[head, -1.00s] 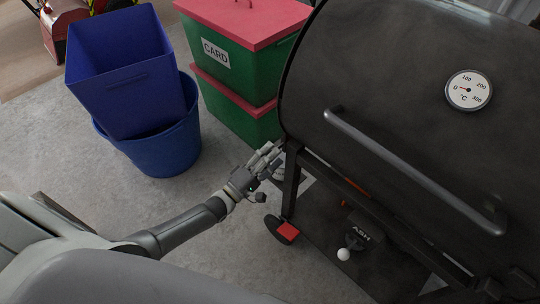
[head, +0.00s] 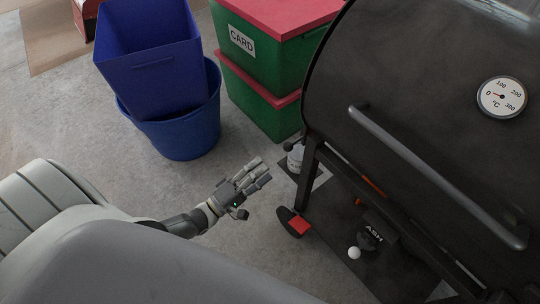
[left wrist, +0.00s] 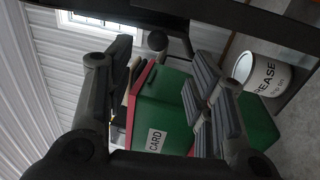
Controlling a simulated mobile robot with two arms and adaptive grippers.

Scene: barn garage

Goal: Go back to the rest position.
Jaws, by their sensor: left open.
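My left gripper (head: 252,182) is open and empty in the head view, over the concrete floor. It is left of the black grill (head: 400,110) and apart from it. Its spread fingers also show in the left wrist view (left wrist: 165,80), with nothing between them but the background. My right gripper is in neither view.
A white grease bucket (left wrist: 262,76) is by the grill's leg; it also shows in the head view (head: 296,158). Green CARD boxes (head: 258,60) with red lids stand behind. A blue bin (head: 150,60) sits in a blue tub (head: 185,130). Floor between tub and gripper is clear.

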